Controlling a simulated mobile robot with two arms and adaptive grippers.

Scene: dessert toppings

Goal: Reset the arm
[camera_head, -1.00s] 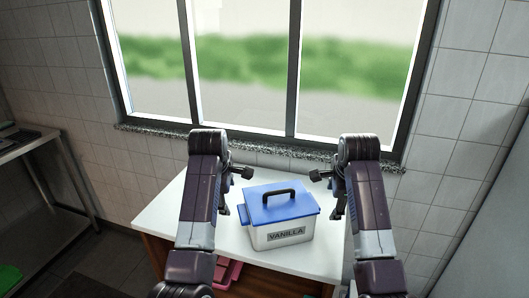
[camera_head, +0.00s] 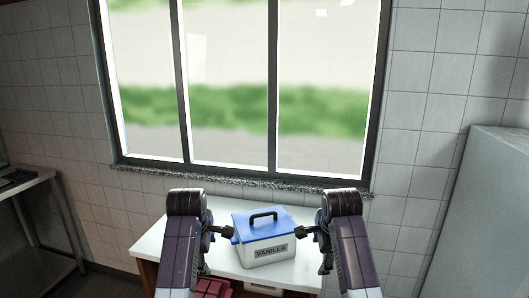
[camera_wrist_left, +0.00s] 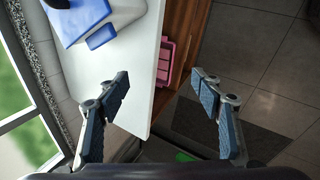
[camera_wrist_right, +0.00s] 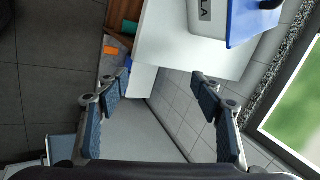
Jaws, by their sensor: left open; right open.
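My left gripper (camera_head: 214,236) is left of a white box (camera_head: 266,254) with a blue lid, a dark handle and a "VANILLA" label. In the left wrist view its fingers (camera_wrist_left: 162,95) are spread with nothing between them. My right gripper (camera_head: 316,240) is on the right side of the box. In the right wrist view its fingers (camera_wrist_right: 160,90) are also apart and empty. The box stands closed on a white table (camera_head: 150,245) and shows partly in both wrist views. Neither gripper holds the box.
A window (camera_head: 230,90) with a speckled sill is behind the table. A metal shelf (camera_head: 40,178) stands at the left and a large grey block (camera_head: 485,220) at the right. Pink-red bins (camera_head: 212,287) sit under the table top.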

